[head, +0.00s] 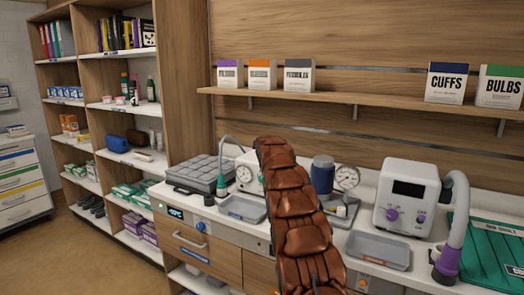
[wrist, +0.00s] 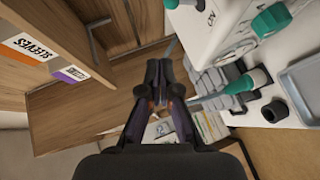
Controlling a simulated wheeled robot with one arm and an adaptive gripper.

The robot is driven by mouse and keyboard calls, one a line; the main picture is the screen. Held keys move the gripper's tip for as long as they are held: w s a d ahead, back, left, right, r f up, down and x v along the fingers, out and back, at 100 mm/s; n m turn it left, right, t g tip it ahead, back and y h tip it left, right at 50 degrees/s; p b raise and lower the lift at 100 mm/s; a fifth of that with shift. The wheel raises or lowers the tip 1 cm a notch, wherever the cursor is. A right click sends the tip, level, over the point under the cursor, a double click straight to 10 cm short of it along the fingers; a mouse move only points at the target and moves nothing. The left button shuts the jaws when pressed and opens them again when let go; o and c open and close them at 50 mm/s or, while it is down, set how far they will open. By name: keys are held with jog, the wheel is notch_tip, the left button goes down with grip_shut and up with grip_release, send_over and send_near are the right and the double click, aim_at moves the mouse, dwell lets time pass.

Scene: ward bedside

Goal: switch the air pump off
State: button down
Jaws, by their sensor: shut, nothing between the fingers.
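My gripper (wrist: 158,68) is shut and empty in the wrist view, in front of the wood panelling. In the head view my arm hides it. No label reading air pump is legible. In the wrist view a white housing with teal knobs (wrist: 208,20) is at the upper right, apart from my fingers. Right of my arm are a blue cylinder (head: 322,175) beside a gauge, and a white unit with purple knobs (head: 408,195) and a grey hose. No switch position can be read.
Two grey trays (head: 242,208) and (head: 378,250) lie on the white counter. A grey compartment box (head: 200,172) and a teal-ended tube (head: 243,176) are at the left. A wall shelf (head: 340,96) with cartons runs above. A green mat (head: 488,250) is at the right.

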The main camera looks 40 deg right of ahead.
jog(key=shift+d+r+b+v, duration=0.1)
jog(key=shift+r+b+v, duration=0.2)
jog(key=shift+v, duration=0.65)
jog(key=shift+d+r+b+v, duration=0.1)
jog(key=shift+b+v, duration=0.25)
jog(key=shift+v, duration=0.6)
jog(key=shift+d+r+b+v, duration=0.1)
jog(key=shift+r+b+v, duration=0.2)
jog(key=shift+v, duration=0.7)
jog(key=shift+w, duration=0.1)
jog(key=shift+f, duration=0.1)
